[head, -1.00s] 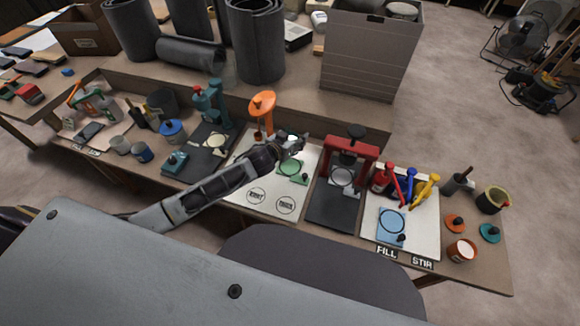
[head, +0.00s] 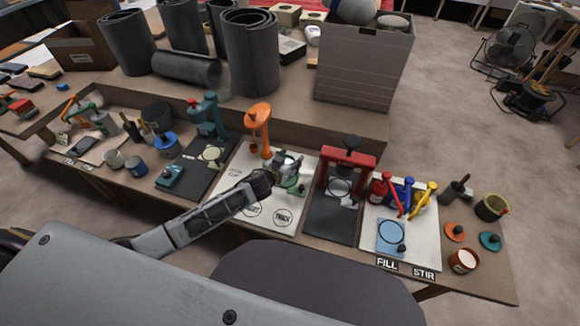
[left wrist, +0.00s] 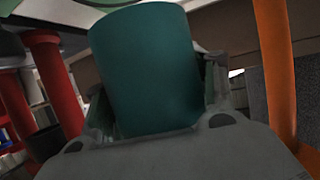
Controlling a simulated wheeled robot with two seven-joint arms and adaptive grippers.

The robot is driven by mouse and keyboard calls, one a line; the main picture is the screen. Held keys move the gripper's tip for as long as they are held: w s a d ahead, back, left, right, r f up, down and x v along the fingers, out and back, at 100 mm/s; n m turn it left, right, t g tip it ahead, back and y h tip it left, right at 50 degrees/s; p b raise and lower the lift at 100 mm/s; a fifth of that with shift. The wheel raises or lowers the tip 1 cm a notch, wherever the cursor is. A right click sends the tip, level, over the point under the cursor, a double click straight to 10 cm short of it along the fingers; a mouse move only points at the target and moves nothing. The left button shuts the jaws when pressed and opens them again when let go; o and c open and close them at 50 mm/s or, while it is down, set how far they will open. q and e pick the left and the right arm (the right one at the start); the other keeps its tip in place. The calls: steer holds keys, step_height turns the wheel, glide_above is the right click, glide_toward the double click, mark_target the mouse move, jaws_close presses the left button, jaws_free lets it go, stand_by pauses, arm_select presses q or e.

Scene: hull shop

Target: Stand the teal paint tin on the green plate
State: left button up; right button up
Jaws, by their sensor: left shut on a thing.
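The teal paint tin (left wrist: 145,70) fills the middle of the left wrist view, upright with a slight tilt in the picture. My left gripper (head: 286,165) is shut on it, with a finger on each side of the tin. In the head view the gripper is over the green plate (head: 297,190) and hides part of it. The plate is part of a green device on a white board (head: 230,190). I cannot tell whether the tin touches the plate. My right gripper is not in view.
An orange stand (head: 259,125) rises close behind and left of the gripper. A red press (head: 347,160) on a dark mat stands to the right. Further right are red, blue and yellow pumps (head: 425,196) and a blue plate (head: 390,235).

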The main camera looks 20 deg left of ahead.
arm_select(q)
steer(key=shift+f, duration=0.5)
step_height(320, 180, down, 3)
steer(key=shift+r+b, duration=0.15)
steer(key=shift+b, duration=0.4)
steer(key=o, duration=1.2)
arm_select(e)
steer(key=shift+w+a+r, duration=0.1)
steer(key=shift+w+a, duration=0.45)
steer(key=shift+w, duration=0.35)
